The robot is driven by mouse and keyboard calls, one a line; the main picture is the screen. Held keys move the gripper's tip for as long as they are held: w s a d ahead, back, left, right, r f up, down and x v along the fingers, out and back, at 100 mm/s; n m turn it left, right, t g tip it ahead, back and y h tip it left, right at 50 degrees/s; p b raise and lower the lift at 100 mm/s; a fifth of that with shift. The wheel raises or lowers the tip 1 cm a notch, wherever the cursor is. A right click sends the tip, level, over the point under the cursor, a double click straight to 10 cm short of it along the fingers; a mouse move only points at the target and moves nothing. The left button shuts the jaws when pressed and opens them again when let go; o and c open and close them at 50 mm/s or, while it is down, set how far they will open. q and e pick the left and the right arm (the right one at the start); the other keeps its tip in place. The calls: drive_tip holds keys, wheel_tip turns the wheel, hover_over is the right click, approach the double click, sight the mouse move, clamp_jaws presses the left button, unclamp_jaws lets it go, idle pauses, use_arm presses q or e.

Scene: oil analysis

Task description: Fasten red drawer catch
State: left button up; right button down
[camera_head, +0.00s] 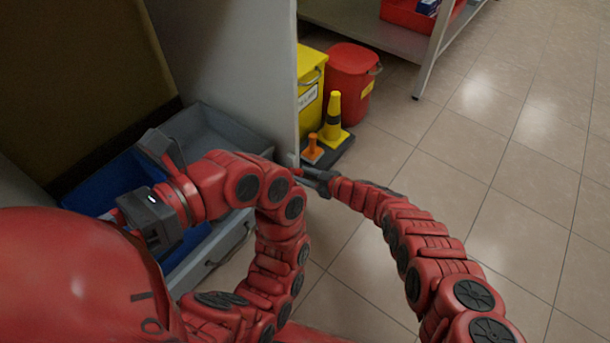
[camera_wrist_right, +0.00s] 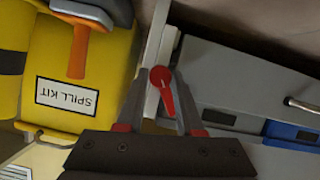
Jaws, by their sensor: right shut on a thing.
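The red catch (camera_wrist_right: 162,82) shows in the right wrist view as a small red lever with a round head, on the pale edge of a panel. My right gripper (camera_wrist_right: 163,98) has a finger on either side of it and is shut on it. In the head view my right gripper (camera_head: 308,174) is at the lower front edge of the grey panel (camera_head: 270,70), where the catch is mostly hidden. A grey drawer (camera_head: 232,238) with a handle is at the lower left, partly behind my left arm. My left gripper (camera_head: 152,205) is over it; its fingers are unclear.
A grey tray (camera_head: 215,125) and a blue bin (camera_head: 100,190) are at the drawer. Beyond the panel stand a yellow spill kit bin (camera_head: 311,90), a red bucket (camera_head: 350,75) and a yellow cone (camera_head: 333,125). A shelf (camera_head: 385,35) is behind. Tiled floor at right is clear.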

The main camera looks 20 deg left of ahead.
use_arm(q)
drive_tip(key=shift+r, duration=0.15)
use_arm(e)
drive_tip(key=shift+n+t+p, duration=0.4)
drive_tip(key=shift+n+p, duration=0.1)
drive_tip(key=shift+p, duration=0.35)
drive_tip(key=shift+s+n+t+p, duration=0.15)
drive_tip(key=shift+n+t+p, duration=0.15)
drive_tip(key=shift+n+p, duration=0.3)
drive_tip(key=shift+s+a+n+t, duration=0.1)
drive_tip(key=shift+n+t, duration=0.4)
drive_tip(key=shift+n, duration=0.1)
drive_tip(key=shift+f+n+h, duration=0.25)
drive_tip(key=shift+n+h, duration=0.05)
drive_tip(key=shift+n, duration=0.1)
drive_tip(key=shift+n+t, duration=0.3)
drive_tip(key=shift+t, duration=0.1)
drive_tip(key=shift+f+n+t+b, duration=0.1)
drive_tip(key=shift+n+t+b, duration=0.4)
drive_tip(key=shift+n+b, duration=0.35)
use_arm(q)
drive_tip(key=shift+f+b, duration=0.25)
drive_tip(key=shift+b, duration=0.45)
use_arm(e)
drive_tip(key=shift+n+t, duration=0.4)
drive_tip(key=shift+n, duration=0.25)
